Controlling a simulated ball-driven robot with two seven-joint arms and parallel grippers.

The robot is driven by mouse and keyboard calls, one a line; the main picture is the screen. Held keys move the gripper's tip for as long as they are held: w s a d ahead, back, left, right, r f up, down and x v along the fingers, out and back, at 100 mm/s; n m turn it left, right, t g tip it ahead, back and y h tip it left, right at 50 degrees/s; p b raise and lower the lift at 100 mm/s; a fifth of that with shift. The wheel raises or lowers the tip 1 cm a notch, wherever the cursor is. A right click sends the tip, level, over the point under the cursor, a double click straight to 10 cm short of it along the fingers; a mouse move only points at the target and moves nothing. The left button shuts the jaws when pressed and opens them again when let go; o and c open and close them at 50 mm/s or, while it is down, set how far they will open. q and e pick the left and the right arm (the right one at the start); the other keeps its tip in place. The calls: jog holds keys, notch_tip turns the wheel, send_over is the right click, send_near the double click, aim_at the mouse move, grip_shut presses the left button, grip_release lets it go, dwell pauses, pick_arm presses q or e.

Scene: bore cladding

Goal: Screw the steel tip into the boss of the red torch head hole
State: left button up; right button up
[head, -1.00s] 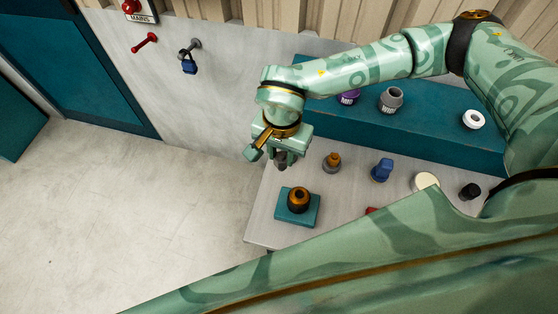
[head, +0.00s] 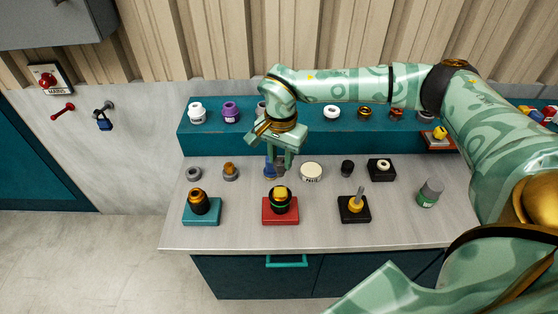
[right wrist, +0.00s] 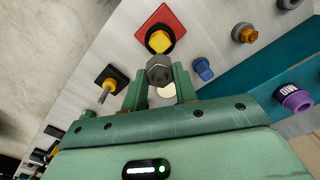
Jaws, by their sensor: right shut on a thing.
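The red torch head stand is a red square block (head: 281,216) on the worktop, with a dark round head and a yellow piece (head: 280,193) on top. A green ring shows around the head. My right gripper (head: 286,162) is over the worktop just behind this stand. In the right wrist view it (right wrist: 159,88) is shut on a dark grey hex-shaped part (right wrist: 159,69), which looks like the steel tip. The tip appears in front of the yellow piece (right wrist: 158,40) and overlaps it in that view; I cannot tell if they touch. My left gripper is not in view.
A teal block with a dark and copper head (head: 199,203) stands left, a black block with a yellow piece and rod (head: 355,209) right. A blue part (head: 269,168), white disc (head: 311,172) and other small parts stand behind. A teal shelf (head: 190,135) holds several cups.

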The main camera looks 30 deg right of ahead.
aim_at(280, 175)
jog(key=shift+w, duration=0.1)
jog(key=shift+s+r, duration=0.1)
jog(key=shift+s, duration=0.1)
jog(key=shift+p, duration=0.35)
jog(key=shift+w+f, duration=0.1)
jog(key=shift+f, duration=0.25)
jog(key=shift+f+b, duration=1.4)
jog(key=shift+f, duration=1.25)
pick_arm(q)
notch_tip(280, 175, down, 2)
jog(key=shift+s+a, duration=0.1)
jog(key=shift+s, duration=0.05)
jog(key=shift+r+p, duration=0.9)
jog(key=shift+p, duration=0.05)
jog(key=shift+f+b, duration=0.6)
pick_arm(e)
jog(key=shift+f, duration=1.45)
